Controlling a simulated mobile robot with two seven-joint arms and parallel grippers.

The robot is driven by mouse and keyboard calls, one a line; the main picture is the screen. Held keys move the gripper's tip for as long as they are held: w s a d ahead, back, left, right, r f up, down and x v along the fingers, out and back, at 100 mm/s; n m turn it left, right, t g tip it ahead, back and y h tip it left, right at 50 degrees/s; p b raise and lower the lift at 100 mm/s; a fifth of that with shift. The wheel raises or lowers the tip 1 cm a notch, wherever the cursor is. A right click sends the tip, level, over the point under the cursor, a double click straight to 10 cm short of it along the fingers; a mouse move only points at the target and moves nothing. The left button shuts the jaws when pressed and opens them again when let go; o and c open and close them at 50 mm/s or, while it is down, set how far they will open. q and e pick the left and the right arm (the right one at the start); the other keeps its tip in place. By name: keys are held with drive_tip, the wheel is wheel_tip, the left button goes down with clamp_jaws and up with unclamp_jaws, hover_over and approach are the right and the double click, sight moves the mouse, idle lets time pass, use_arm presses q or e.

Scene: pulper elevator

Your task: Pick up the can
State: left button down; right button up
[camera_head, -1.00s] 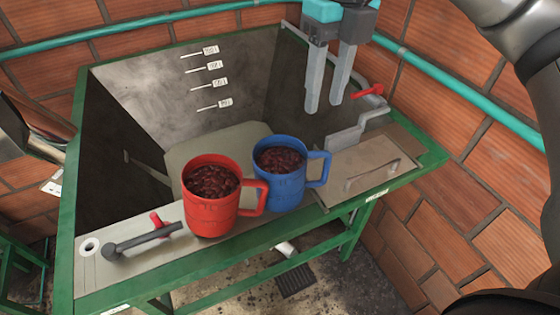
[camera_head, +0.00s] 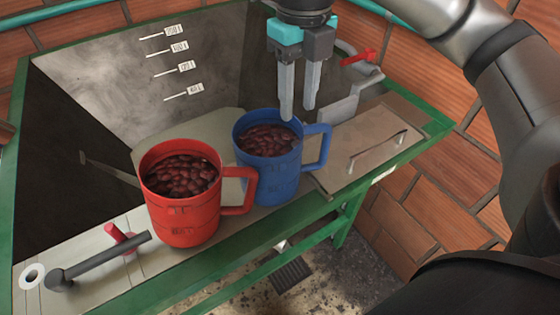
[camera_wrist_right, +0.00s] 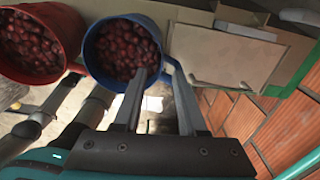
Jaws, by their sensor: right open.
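Two can-like mugs full of dark red beans or cherries stand upright side by side on the ledge of a green-framed tank. The red can (camera_head: 182,213) is on the left and the blue can (camera_head: 268,178) on the right, their handles pointing right. Both also show in the wrist view, red (camera_wrist_right: 62,25) and blue (camera_wrist_right: 97,68). My right gripper (camera_head: 298,112) is open and empty, pointing down at the blue can's right rim by its handle. In the wrist view its fingers (camera_wrist_right: 159,75) overlap that rim and handle; contact cannot be told. My left gripper is out of view.
The open grey tank (camera_head: 95,75) lies behind the cans. A flat cover with a metal handle (camera_head: 378,152) is to the right, with a red lever (camera_head: 357,57) behind it. A dark lever (camera_head: 100,262) with a red part lies left of the red can.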

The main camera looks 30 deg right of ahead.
sight(296, 140)
wheel_tip(296, 140, down, 9)
drive_tip(key=shift+f, duration=0.1)
idle(0.4)
clamp_jaws()
idle(1.4)
